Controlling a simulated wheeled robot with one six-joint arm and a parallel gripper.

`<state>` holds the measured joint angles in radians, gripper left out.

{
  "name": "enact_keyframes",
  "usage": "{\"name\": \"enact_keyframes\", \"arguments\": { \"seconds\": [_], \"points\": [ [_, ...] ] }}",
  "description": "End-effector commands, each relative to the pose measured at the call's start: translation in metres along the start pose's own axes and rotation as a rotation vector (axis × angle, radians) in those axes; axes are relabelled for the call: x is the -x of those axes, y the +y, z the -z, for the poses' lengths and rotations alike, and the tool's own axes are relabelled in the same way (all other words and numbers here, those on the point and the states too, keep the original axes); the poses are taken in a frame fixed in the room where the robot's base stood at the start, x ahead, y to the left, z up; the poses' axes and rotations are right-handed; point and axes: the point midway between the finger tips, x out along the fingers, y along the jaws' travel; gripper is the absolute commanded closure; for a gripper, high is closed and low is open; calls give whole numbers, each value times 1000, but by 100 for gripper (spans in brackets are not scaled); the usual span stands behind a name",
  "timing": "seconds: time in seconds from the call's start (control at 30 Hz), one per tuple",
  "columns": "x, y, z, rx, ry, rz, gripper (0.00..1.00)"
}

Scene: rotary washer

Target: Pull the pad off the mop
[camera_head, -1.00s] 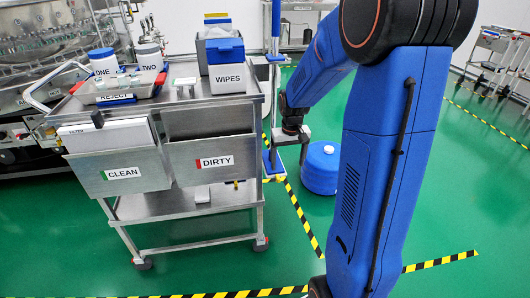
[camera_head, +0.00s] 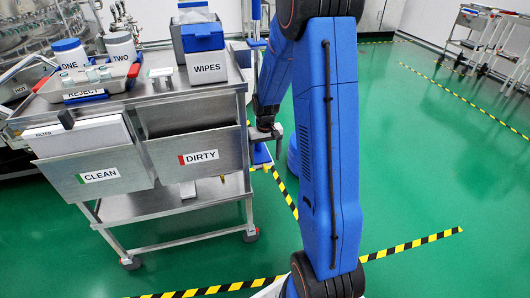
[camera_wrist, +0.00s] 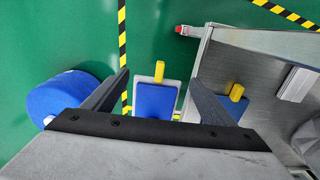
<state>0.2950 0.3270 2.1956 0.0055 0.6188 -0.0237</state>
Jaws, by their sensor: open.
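The mop's blue head (camera_wrist: 155,101) lies below my gripper in the wrist view, with a pale pad edge (camera_wrist: 176,91) around it and a yellow tab (camera_wrist: 159,72) at its far end. My gripper (camera_wrist: 161,76) is open, with one finger on each side of the mop head in the picture and nothing between them. In the head view my gripper (camera_head: 277,134) is beside the cart's right side. The mop's blue and white base (camera_head: 261,155) shows just below it, partly hidden. The mop's blue pole (camera_head: 256,20) rises behind the cart.
The steel cart (camera_head: 215,110) stands left of my gripper, with CLEAN (camera_head: 98,176) and DIRTY (camera_head: 200,158) bins. A second blue shape with a yellow tab (camera_wrist: 237,91) shows by the steel, perhaps a reflection.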

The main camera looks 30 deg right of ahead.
Motion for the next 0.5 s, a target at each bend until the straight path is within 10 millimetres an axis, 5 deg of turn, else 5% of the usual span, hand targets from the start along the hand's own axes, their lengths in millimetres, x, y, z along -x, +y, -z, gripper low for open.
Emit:
{"name": "enact_keyframes", "arguments": {
  "seconds": [0.5],
  "points": [
    [-47,0,-1,0,-2,0,22]
  ]
}}
